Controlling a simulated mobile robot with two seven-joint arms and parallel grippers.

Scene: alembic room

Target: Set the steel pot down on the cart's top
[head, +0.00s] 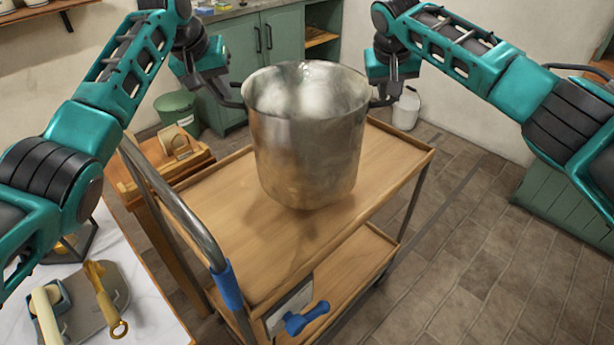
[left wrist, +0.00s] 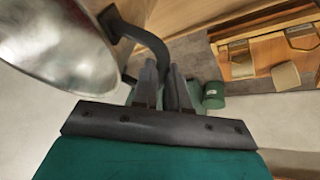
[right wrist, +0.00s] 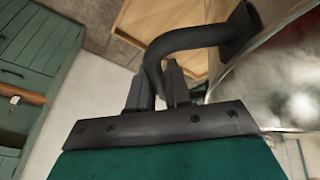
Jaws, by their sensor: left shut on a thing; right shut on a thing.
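The steel pot (head: 305,150) is upright over the wooden top of the cart (head: 235,225), near its middle. A soft shadow lies on the boards around the pot's base; I cannot tell whether the base touches the top or hangs just above it. My left gripper (head: 232,98) is shut on the pot's left handle, and the dark curved handle (left wrist: 145,40) shows between its fingers in the left wrist view. My right gripper (head: 388,98) is shut on the opposite handle (right wrist: 185,40), seen in the right wrist view. The pot's far base edge is hidden.
The cart has a metal push rail (head: 175,200) at the left and a lower shelf (head: 345,275). A white table (head: 145,315) with tools is at the lower left. A white bucket (head: 406,110) and green bin (head: 177,110) stand behind.

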